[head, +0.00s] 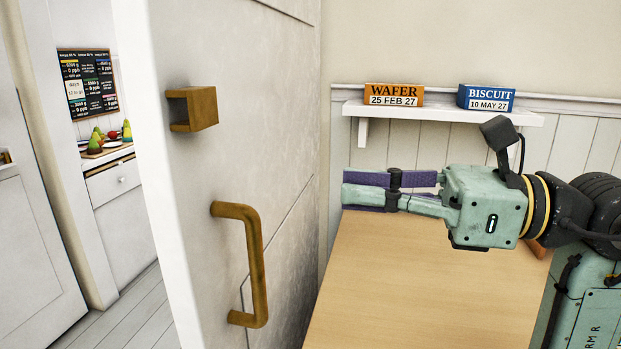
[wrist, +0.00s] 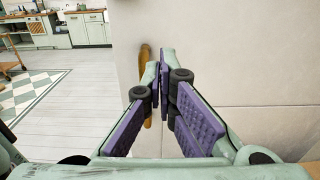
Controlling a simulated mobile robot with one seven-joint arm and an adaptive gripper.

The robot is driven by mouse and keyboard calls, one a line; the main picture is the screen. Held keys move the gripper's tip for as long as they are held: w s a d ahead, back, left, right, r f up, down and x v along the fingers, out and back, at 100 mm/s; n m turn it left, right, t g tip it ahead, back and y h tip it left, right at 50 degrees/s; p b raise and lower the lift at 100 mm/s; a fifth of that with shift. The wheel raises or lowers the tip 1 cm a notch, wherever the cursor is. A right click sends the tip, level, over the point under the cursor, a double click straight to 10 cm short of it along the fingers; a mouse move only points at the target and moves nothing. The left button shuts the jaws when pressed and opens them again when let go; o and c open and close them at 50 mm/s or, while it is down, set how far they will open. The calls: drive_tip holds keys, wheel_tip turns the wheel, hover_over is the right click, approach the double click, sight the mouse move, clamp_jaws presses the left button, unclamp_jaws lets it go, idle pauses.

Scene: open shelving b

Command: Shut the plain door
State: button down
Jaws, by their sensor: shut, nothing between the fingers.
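The plain door (head: 235,120) is a pale off-white panel at the left of the head view. It stands open, with a doorway gap to its left showing another room. It carries a brass pull handle (head: 256,265) and a small brass box-shaped fitting (head: 200,108) above it. In the wrist view the door (wrist: 240,60) fills the right side, and the handle (wrist: 145,58) is partly hidden behind my fingers. My gripper (head: 345,188) is shut and empty, level, to the right of the handle and pointing at the door's face. It also shows in the wrist view (wrist: 163,66).
A wooden table top (head: 420,290) lies below my gripper. A white wall shelf (head: 450,114) behind holds a wafer box (head: 393,95) and a biscuit box (head: 486,98). Open floor (wrist: 75,118) lies left of the door.

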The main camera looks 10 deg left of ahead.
sight(223, 180)
drive_tip(key=a+p, duration=0.3)
drive_tip(key=a, duration=0.9)
drive_tip(key=shift+w+a+r, duration=0.1)
drive_tip(key=shift+a, duration=0.5)
drive_tip(key=shift+w+a, duration=0.1)
